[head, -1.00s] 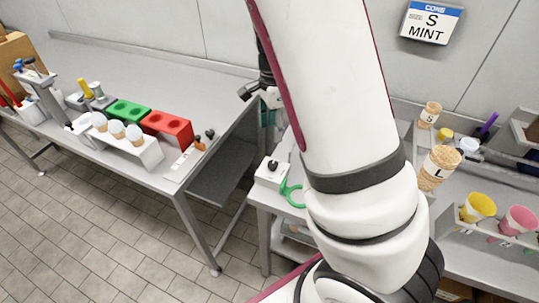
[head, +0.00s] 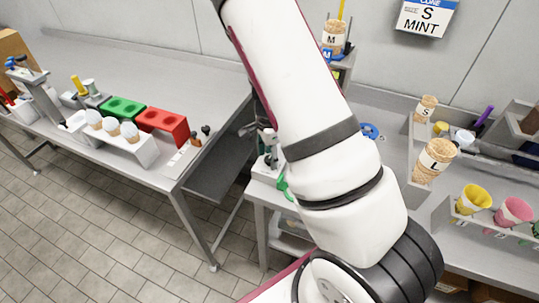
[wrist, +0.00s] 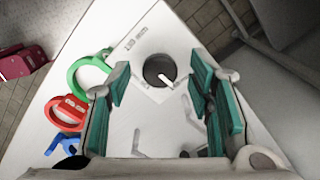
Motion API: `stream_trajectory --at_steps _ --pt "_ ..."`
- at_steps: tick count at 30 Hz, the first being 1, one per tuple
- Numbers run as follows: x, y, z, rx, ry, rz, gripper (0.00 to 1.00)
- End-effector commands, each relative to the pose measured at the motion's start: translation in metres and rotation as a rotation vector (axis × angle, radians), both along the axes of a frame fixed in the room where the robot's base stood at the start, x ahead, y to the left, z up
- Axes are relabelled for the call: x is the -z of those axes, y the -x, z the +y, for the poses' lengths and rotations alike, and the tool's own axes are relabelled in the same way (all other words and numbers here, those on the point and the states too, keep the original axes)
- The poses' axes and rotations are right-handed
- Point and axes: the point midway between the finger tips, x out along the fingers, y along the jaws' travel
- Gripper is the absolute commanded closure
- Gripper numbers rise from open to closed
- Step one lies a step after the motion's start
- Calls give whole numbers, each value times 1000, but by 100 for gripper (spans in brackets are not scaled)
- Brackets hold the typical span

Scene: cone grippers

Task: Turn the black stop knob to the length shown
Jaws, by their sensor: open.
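The black stop knob (wrist: 154,69) is round with a white pointer line and sits on a white box (wrist: 143,42). The pointer slants toward the lower right in the wrist view. Small print near the box's edge is hard to read. My gripper (wrist: 162,88) is open, with teal-padded fingers on the left and right of the knob in the wrist view; I cannot tell whether they touch it. In the head view my gripper (head: 266,143) is down at the box, partly hidden by my arm. A wall sign (head: 426,17) reads S MINT.
A green ring (wrist: 75,88), a red ring (wrist: 62,126) and a blue piece lie beside the box. Cone cups (head: 434,160) stand at right. The left bench carries a green block (head: 122,108), a red block (head: 162,122) and a cone rack (head: 146,150). A gap separates the benches.

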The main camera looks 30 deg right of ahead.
Motion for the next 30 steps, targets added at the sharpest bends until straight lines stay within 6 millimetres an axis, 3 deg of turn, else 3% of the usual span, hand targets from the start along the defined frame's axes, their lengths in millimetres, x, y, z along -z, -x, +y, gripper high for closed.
stream_trajectory --at_steps 8,15,30 --pt "2 0 0 0 0 0 52" --pt "1 0 0 0 0 0 100" --pt "1 0 0 -113 -1 -1 100"
